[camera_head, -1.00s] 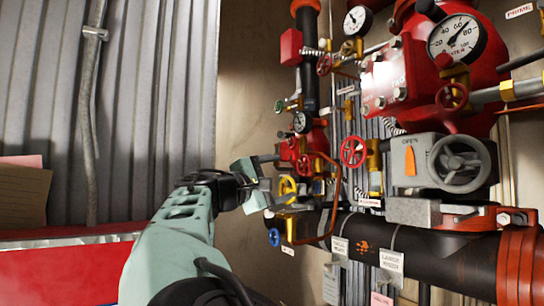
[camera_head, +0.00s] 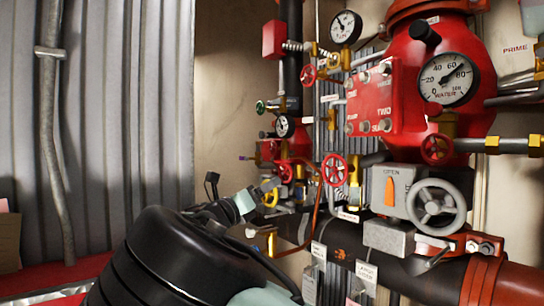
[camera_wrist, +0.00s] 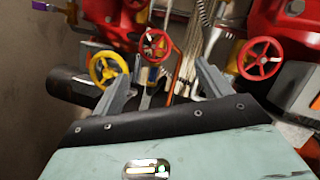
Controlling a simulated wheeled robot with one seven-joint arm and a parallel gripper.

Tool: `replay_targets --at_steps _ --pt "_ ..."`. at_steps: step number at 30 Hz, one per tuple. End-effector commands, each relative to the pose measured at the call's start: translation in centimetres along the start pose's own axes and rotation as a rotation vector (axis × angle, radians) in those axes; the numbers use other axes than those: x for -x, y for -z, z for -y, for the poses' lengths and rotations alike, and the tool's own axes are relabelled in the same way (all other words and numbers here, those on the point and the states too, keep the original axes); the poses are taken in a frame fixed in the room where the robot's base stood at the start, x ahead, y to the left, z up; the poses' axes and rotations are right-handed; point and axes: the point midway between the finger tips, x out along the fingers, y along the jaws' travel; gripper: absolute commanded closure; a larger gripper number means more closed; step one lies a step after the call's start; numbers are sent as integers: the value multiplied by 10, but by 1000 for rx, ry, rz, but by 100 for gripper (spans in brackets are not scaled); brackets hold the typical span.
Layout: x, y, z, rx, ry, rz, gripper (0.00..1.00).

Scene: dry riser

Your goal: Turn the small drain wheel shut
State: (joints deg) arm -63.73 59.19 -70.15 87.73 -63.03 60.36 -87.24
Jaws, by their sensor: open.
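Several small handwheels sit on the pipework, and I cannot tell from their labels which is the drain wheel. A yellow wheel (camera_head: 270,198) is low on the left, partly hidden by my gripper (camera_head: 259,199). It shows more fully in the wrist view (camera_wrist: 108,68), beside the left finger. A small red wheel (camera_wrist: 153,45) stands beyond the gap between the fingers; it is also in the head view (camera_head: 287,172). A larger red wheel (camera_head: 334,170) is to the right, also in the wrist view (camera_wrist: 259,58). My gripper (camera_wrist: 168,72) is open, with nothing held.
A grey handwheel (camera_head: 436,207) on a box marked OPEN is at right. A black pipe (camera_head: 380,235) crosses below. A red valve body with a water gauge (camera_head: 448,79) stands upper right. A corrugated wall (camera_head: 120,110) is left. The pipework around my gripper is crowded.

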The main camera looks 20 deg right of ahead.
Motion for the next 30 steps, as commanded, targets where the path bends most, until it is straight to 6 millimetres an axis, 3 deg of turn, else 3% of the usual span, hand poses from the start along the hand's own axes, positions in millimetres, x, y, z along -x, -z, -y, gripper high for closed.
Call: replay_targets --at_steps 4,11,21,30 --pt "-8 0 2 188 -3 16 23" --pt "-23 1 2 240 -1 22 23" --pt "-88 -3 3 237 -1 21 23" --pt "-124 -1 0 235 -3 22 23"
